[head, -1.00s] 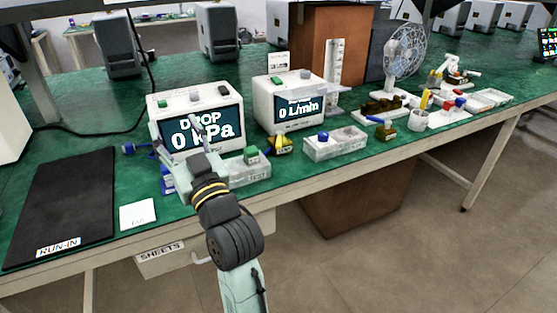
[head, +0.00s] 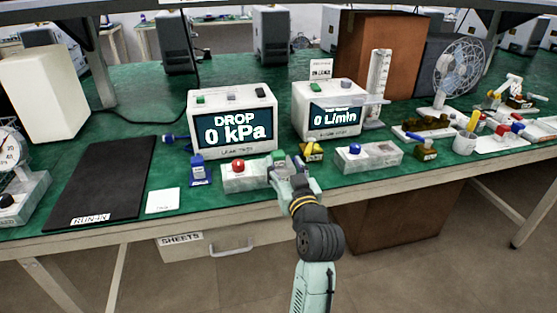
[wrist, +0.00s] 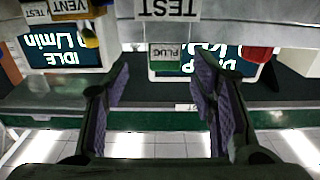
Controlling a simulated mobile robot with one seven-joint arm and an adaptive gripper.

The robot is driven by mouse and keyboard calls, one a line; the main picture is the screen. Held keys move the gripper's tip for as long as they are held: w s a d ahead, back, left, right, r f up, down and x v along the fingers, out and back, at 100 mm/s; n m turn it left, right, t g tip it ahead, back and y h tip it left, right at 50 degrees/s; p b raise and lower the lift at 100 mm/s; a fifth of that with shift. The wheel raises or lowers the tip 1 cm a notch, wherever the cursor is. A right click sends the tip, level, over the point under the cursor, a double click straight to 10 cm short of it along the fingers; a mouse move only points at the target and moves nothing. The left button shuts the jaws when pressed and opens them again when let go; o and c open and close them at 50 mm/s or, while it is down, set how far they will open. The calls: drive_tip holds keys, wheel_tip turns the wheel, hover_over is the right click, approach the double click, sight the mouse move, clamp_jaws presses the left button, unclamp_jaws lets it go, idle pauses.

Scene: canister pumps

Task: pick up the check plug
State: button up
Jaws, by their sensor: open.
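The check plug (head: 278,157), a small green-topped piece, stands at the right end of the grey test block (head: 245,181). In the wrist view, which is upside down, a grey piece marked PLUG (wrist: 163,51) with green below it lies between and beyond the fingertips. The block's TEST label (wrist: 168,8) is above it there. My gripper (head: 290,175) is at the front of the block's right end and partly hides the plug's lower part. In the wrist view my gripper (wrist: 162,74) has its fingers wide apart, with nothing held between them.
A red knob (head: 238,166) stands on the same block, left of the plug. A yellow vent piece (head: 312,151) is close on the right, and a blue piece (head: 198,170) is on the left. The DROP display (head: 232,120) stands behind.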

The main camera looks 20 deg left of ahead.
sight(279, 158)
drive_tip(key=x, duration=0.2)
drive_tip(key=p+x, duration=0.1)
drive_tip(key=x, duration=0.1)
drive_tip(key=shift+s+a+r, duration=0.15)
drive_tip(key=shift+s+a, duration=0.05)
drive_tip(key=shift+a, duration=0.05)
drive_tip(key=shift+w+a, duration=0.25)
drive_tip(key=shift+w, duration=0.2)
drive_tip(key=shift+c, duration=0.4)
clamp_jaws()
